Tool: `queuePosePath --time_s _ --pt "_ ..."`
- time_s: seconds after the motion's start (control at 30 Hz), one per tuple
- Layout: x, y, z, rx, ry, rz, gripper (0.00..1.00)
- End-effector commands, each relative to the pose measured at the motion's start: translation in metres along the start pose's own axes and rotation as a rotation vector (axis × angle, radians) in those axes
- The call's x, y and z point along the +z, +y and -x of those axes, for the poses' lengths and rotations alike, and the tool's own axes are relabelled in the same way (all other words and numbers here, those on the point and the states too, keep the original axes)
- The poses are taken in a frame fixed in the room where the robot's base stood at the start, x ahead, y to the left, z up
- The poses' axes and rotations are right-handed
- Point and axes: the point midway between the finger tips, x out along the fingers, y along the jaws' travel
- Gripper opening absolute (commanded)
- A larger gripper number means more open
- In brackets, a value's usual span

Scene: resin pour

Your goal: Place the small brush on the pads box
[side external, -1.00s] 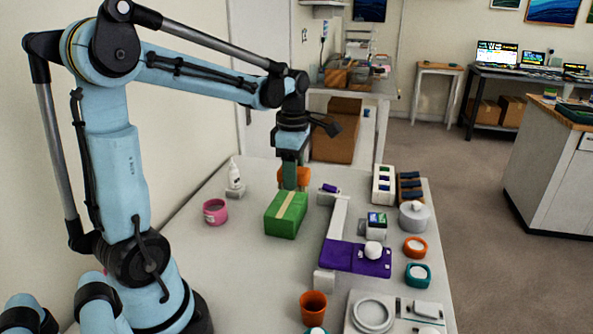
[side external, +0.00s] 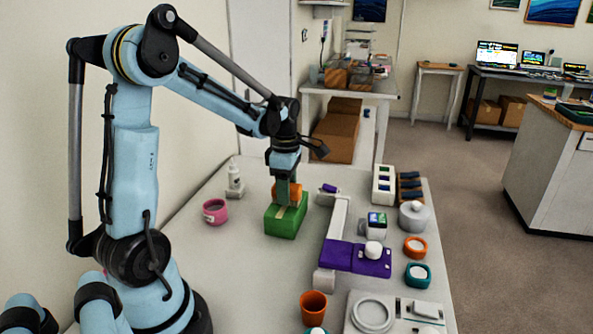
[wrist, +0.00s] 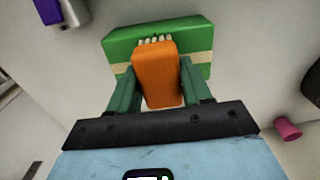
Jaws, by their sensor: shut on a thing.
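The small brush (wrist: 158,82) has an orange body and pale bristles at its far end. My gripper (wrist: 159,72) is shut on it, with one green finger on each side. The pads box (wrist: 198,48) is green with a tan band. In the wrist view the bristle end overlaps the box's face. In the side view the orange brush (side external: 295,192) and my gripper (side external: 286,196) are right over the far part of the box (side external: 284,224). I cannot tell whether the brush touches the box top.
A pink cup (side external: 215,212) and a white bottle (side external: 234,178) stand left of the box. A white stand (side external: 338,222) with a purple plate (side external: 357,258) is to the right. An orange cup (side external: 313,305) stands nearer the camera. Some bare table lies around the box.

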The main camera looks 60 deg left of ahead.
Motion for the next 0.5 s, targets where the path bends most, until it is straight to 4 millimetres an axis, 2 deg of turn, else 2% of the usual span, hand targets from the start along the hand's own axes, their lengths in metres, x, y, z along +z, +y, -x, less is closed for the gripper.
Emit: queuePosePath --time_s 0.13,0.17,0.3,0.5 --pt "0.0000 0.0000 -0.0036 0.000 0.000 0.000 0.18" --pt "0.0000 0.0000 -0.0032 0.000 0.000 0.000 0.53" --pt "0.0000 0.0000 -0.0029 0.000 0.000 0.000 0.74" --pt "0.0000 0.0000 -0.0028 0.000 0.000 0.000 0.74"
